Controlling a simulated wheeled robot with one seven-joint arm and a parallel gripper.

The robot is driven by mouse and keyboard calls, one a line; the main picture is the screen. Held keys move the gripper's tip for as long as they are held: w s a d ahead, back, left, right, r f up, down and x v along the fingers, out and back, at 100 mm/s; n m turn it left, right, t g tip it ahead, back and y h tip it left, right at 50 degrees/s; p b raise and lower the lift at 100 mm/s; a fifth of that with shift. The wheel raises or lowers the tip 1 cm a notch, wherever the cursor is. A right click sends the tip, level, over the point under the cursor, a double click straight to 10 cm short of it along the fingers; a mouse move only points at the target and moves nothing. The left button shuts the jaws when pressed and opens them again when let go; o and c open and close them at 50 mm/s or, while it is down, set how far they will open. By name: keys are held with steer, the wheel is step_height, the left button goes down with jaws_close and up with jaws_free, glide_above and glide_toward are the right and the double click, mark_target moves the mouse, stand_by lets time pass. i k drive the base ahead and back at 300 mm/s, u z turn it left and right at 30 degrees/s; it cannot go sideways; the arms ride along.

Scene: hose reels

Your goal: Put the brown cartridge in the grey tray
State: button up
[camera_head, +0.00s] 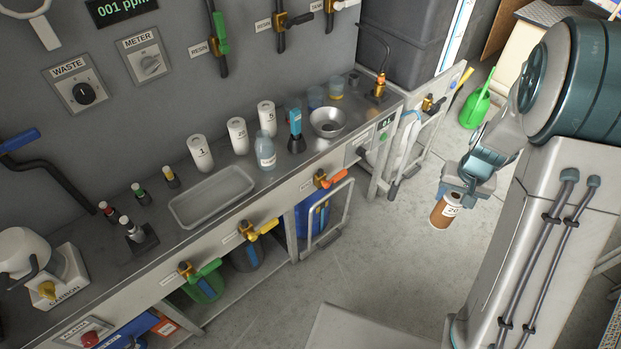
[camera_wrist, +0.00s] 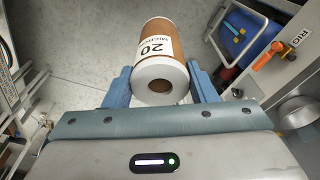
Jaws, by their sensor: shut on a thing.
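The brown cartridge (camera_head: 444,212) has a white label and white end caps. It hangs above the floor to the right of the bench in the head view. My gripper (camera_head: 462,192) is shut on it near its upper end. In the wrist view the cartridge (camera_wrist: 156,58), labelled 20, sits between the two blue fingers of my gripper (camera_wrist: 161,88), with its hollow end toward the camera. The grey tray (camera_head: 212,196) lies empty on the bench top, well to the left of my gripper in the head view. The tray cannot be made out in the wrist view.
White numbered cartridges (camera_head: 237,135), a bottle (camera_head: 265,152) and a metal bowl (camera_head: 327,122) stand behind and right of the tray. Small vials (camera_head: 139,194) stand left of it. Valve handles (camera_head: 258,230) and a rail (camera_head: 330,215) project from the bench front. Open floor (camera_head: 375,265) lies between.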

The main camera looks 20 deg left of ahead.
mark_target(213, 198)
steer(key=u, duration=0.75)
steer(key=i, duration=0.6)
steer(key=u, duration=0.65)
